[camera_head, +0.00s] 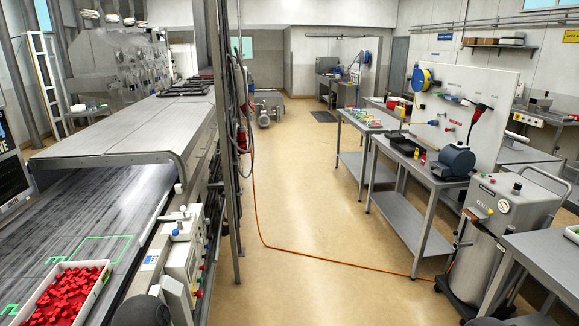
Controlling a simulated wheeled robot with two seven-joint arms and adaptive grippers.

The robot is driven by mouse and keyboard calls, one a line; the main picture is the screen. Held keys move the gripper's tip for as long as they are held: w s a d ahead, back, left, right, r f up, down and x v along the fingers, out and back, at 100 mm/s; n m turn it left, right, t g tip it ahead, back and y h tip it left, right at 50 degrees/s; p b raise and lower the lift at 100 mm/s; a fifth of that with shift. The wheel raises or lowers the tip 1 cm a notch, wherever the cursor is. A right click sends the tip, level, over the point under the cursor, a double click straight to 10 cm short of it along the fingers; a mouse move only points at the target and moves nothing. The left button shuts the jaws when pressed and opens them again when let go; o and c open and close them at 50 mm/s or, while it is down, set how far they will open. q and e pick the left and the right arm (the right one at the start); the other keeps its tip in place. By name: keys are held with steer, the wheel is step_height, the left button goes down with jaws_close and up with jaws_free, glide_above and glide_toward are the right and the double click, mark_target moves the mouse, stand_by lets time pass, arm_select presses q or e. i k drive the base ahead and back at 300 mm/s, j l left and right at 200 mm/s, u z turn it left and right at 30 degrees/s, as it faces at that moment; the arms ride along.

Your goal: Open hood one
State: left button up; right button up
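A long grey metal hood (135,125) covers the conveyor line at the left. Its sloped near end stands over the belt (85,200), with a dark gap below its edge. The hood looks lowered in line with the machine; no label on it tells me which number it is. Dark handle-like frames (185,88) lie on its top farther back. Neither of my grippers shows. Dark rounded parts at the bottom edge seem to be mine, but no fingers are visible.
A white tray of red pieces (52,300) sits on the belt. A control box (185,255) and a tall metal post (228,150) stand along the machine's right side. The tan floor (300,215) is open, crossed by an orange cable. Workbenches (405,195) and a steel cart (500,230) stand right.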

mark_target(183, 129)
steer(key=i, duration=2.05)
steer(key=i+u, duration=0.15)
steer(key=i, duration=0.4)
steer(key=i+l+u, duration=0.15)
steer(key=i, duration=0.45)
steer(key=i+l+u, duration=0.1)
steer(key=i, duration=0.45)
steer(key=l+u, duration=0.15)
steer(key=u, duration=0.85)
